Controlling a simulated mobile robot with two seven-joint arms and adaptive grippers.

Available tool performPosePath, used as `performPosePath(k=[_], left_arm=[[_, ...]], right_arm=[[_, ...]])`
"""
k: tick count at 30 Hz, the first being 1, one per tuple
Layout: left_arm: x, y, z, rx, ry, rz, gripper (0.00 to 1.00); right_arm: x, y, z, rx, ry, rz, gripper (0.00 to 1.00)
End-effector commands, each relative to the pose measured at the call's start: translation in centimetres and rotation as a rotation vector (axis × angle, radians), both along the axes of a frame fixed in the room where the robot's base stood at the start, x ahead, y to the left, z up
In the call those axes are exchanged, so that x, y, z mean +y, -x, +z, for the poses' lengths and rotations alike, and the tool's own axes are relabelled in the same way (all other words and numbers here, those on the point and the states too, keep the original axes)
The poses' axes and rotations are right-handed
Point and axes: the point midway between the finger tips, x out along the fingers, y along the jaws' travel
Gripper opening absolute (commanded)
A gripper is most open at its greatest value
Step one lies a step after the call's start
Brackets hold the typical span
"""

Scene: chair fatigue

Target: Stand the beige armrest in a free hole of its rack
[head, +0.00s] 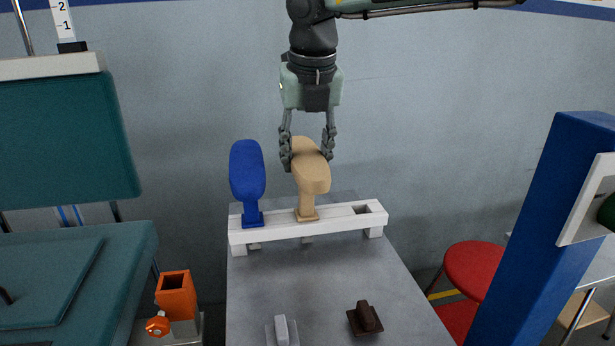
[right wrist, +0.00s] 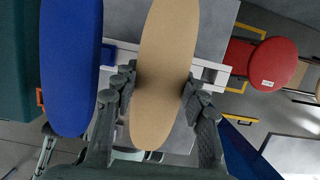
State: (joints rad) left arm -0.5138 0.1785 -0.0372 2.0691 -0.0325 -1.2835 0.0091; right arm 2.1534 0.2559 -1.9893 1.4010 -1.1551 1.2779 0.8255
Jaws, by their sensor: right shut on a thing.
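The beige armrest (head: 311,172) stands upright at the middle of the white rack (head: 338,224), its foot plate at the rack's top. I cannot tell how far its peg is down in the hole. My right gripper (head: 307,150) is shut on the upper pad of the armrest from above. In the right wrist view the beige pad (right wrist: 165,70) lies between my two fingers (right wrist: 158,108). A blue armrest (head: 247,178) stands in the rack's left hole. The right hole (head: 363,210) is empty. My left gripper is not in view.
The rack stands on a grey table (head: 310,290). A grey piece (head: 283,331) and a dark brown piece (head: 366,318) are near its front. An orange holder (head: 177,295) is at left, a red stool (head: 474,268) and blue post (head: 545,230) at right.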

Motion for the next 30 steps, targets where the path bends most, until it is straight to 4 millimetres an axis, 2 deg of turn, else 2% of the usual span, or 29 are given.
performPosePath(k=[1, 2, 29, 30], left_arm=[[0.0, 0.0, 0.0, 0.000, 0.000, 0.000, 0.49], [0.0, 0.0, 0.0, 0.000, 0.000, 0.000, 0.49], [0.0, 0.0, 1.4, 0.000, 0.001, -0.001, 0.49], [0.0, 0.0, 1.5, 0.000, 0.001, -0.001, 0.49]], right_arm=[[0.0, 0.0, 0.0, 0.000, 0.000, 0.000, 0.17], [0.0, 0.0, 0.1, -0.002, -0.001, 0.000, 0.13], [0.0, -0.1, 3.0, -0.004, -0.003, 0.000, 0.13], [0.0, -0.1, 3.2, -0.005, -0.003, 0.000, 0.09]])
